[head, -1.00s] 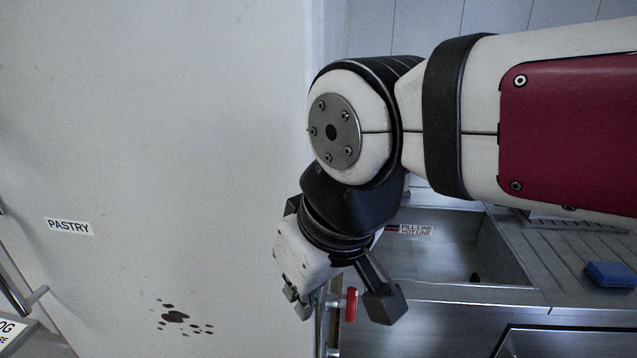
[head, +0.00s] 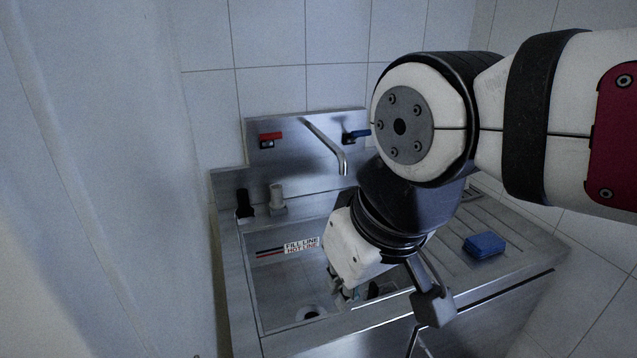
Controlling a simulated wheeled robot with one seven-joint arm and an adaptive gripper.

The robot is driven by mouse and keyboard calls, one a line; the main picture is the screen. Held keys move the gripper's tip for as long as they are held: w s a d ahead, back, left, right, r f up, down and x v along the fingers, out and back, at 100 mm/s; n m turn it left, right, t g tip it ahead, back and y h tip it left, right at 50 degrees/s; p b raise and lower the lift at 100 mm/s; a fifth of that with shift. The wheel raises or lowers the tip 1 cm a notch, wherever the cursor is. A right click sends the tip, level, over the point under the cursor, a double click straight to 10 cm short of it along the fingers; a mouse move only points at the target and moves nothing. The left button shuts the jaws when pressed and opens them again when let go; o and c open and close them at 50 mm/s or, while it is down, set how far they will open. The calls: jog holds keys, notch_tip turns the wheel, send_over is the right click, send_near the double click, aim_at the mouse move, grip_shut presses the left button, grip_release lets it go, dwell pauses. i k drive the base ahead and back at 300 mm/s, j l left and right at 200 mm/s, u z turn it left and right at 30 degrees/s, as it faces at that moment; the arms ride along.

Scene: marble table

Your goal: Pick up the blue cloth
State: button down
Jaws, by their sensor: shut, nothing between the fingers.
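The blue cloth (head: 484,245) looks like a small folded blue block. It lies flat on the ribbed drainboard to the right of the sink basin. My arm and wrist hide part of the sink and of the drainboard's left side.
The steel sink basin (head: 285,285) has a spout (head: 327,148), a red tap handle (head: 270,137) and a blue one (head: 357,134). A black bottle (head: 244,203) and a grey one (head: 277,196) stand at its back left. A pale wall edge (head: 150,230) closes the left side.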

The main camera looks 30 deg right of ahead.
aim_at(484, 245)
jog(key=j+z, duration=0.1)
jog(key=z, duration=0.35)
jog(key=j+z, duration=0.1)
jog(key=z, duration=0.3)
jog(key=k+j+z, duration=0.1)
jog(key=z, duration=0.35)
jog(key=i+z, duration=0.15)
jog(key=z, duration=0.3)
jog(key=i+l+z, duration=0.15)
jog(key=i, duration=0.2)
